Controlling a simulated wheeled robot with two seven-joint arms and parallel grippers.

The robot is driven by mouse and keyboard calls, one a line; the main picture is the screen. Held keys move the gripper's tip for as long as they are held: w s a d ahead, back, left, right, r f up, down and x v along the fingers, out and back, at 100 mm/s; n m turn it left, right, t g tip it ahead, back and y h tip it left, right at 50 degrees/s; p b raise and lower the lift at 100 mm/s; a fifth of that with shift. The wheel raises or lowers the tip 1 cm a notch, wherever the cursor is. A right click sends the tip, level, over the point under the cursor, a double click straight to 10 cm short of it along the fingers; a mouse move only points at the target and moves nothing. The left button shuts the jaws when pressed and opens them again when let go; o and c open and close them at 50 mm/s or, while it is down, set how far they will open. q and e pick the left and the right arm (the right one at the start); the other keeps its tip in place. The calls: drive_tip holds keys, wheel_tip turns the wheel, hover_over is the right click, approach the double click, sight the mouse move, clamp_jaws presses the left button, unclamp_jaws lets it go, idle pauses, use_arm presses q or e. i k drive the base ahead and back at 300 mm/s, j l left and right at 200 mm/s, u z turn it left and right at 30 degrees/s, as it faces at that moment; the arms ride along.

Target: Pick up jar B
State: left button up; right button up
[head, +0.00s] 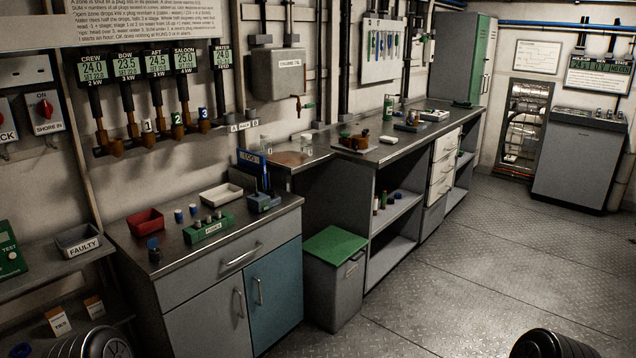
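Two small clear jars stand on the far counter below the wall tap: a left jar (265,143) and a right jar (306,143). Both are small and faint here, and I can read no letter on either, so I cannot tell which is jar B. A small wall plate (243,127) with the letters A and B is to their left. Neither gripper shows. Only dark ribbed parts of my own body show at the bottom left and bottom right, far from the jars.
The jars' counter (322,152) has a round copper-coloured patch beside them. A nearer, lower bench (180,240) holds a red tray (146,221), a white tray (221,194) and a green block (208,229). A green-lidded bin (335,246) stands below. The floor (450,250) at right is clear.

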sight(306, 145)
drive_tip(key=i+z, duration=0.15)
drive_tip(key=i, duration=0.35)
drive_tip(key=i+j+z, duration=0.15)
drive_tip(key=i, duration=0.35)
drive_tip(key=i+j+z, duration=0.15)
drive_tip(key=i, duration=0.35)
drive_tip(key=i+j+z, duration=0.15)
drive_tip(key=i, duration=0.3)
drive_tip(key=i+j+z, duration=0.2)
drive_tip(key=i+j, duration=0.2)
drive_tip(key=i+j+z, duration=0.35)
drive_tip(key=i+j, duration=0.15)
drive_tip(key=i, duration=0.1)
